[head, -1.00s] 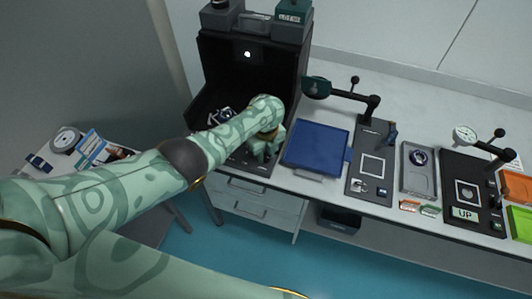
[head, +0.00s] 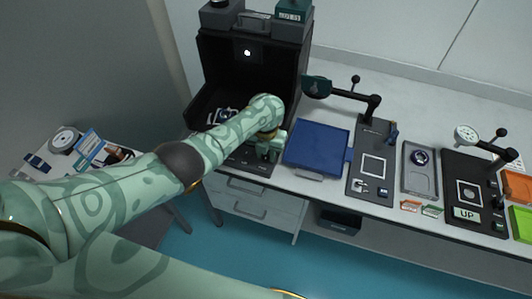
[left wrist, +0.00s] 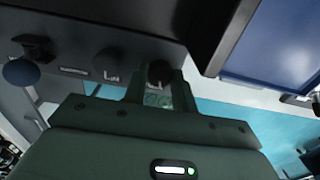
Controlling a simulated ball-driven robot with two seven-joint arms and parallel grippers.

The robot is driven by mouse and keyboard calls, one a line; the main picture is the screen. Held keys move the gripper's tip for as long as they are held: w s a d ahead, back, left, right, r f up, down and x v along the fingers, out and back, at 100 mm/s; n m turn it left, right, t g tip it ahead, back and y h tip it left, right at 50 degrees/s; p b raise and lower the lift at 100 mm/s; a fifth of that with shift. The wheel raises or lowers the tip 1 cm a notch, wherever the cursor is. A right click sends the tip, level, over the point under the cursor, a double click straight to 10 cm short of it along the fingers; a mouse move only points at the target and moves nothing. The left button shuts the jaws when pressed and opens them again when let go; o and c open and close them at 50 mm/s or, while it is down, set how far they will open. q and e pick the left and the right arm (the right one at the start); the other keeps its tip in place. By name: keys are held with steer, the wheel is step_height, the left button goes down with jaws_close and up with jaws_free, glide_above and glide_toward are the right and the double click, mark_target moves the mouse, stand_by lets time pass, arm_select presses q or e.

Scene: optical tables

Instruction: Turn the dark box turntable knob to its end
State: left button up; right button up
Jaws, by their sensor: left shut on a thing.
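The dark box (head: 250,60) stands open-fronted at the back left of the bench. My left gripper (head: 269,150) is at the right part of its low front panel (head: 242,166). In the left wrist view the fingers (left wrist: 158,88) are shut on a small black knob (left wrist: 159,72), one on each side. Another dark knob (left wrist: 108,64) and a blue ball (left wrist: 21,72) sit on the same panel, to the left. A pale metallic part (head: 223,116) shows inside the box, partly hidden by my left arm. The knob itself is hidden in the head view. My right gripper is out of view.
A blue tray (head: 317,146) lies just right of the box. Further right are a dark plate with an arm (head: 371,172), a grey tray (head: 418,180) and a dial-gauge stand (head: 467,213). Grey blocks (head: 220,14) sit on top of the box.

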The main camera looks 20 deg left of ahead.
arm_select(q)
steer(key=shift+m, duration=0.9)
steer(key=o, duration=1)
step_height(320, 180, up, 16)
steer(key=p, duration=0.8)
steer(key=shift+r, duration=0.2)
